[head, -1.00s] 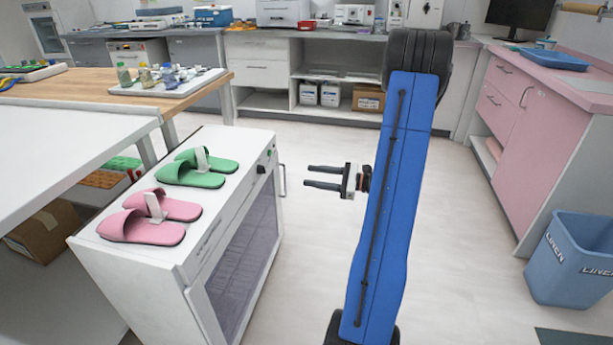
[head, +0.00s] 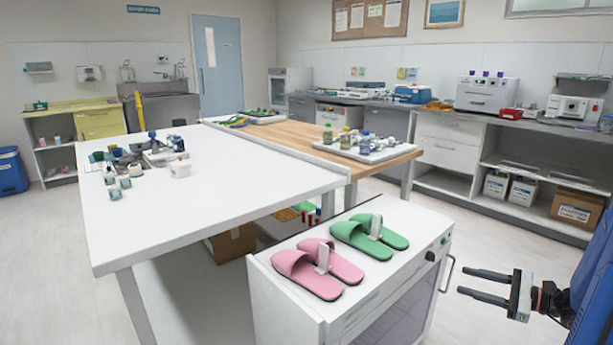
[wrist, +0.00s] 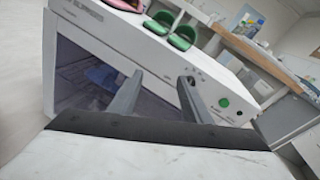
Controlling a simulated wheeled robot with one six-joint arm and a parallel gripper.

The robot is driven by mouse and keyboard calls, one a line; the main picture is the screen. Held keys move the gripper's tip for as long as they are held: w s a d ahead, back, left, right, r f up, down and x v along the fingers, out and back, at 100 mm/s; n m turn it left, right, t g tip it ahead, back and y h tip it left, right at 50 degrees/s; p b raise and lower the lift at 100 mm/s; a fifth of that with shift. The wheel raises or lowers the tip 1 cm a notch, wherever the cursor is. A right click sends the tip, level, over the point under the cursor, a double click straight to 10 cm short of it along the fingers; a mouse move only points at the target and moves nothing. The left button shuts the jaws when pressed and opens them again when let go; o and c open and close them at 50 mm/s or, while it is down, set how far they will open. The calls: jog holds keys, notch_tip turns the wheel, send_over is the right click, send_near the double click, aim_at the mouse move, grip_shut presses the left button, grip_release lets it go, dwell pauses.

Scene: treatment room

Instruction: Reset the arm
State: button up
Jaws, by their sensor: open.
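My gripper (head: 484,285) is at the lower right of the head view, to the right of the white cabinet. Its two dark fingers point left, apart and empty. In the wrist view the fingers (wrist: 158,97) are spread in front of the cabinet's glass door and control side, with a gap between them and nothing held. My blue arm shows at the right edge of the head view.
A white cabinet (head: 283,303) carries pink slippers (head: 309,279) and green slippers (head: 351,237). A white table (head: 130,225) and a wooden table (head: 290,135) stand behind it, with small items on top. Boxes (head: 577,207) sit under the back counter.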

jog(key=s+a+r+n+g+h, duration=0.2)
jog(key=s+a+n+g, duration=0.35)
jog(key=a, duration=0.45)
jog(key=s+a+r+n+g+h, duration=0.1)
jog(key=s+a+r+n+g, duration=0.35)
jog(key=a, duration=0.55)
jog(key=s+r+n+t+h, duration=0.1)
jog(key=s+n+t+h, duration=0.1)
jog(key=s+n+h, duration=0.2)
jog(key=s+a+r+n+t+h, duration=0.1)
jog(key=s+r+n+t+h, duration=0.1)
jog(key=s+n+h, duration=0.3)
jog(key=s+n, duration=0.3)
jog(key=s, duration=0.3)
jog(key=shift+s+a+h, duration=0.25)
jog(key=shift+h, duration=0.05)
jog(key=shift+r, duration=0.1)
jog(key=shift+c, duration=0.2)
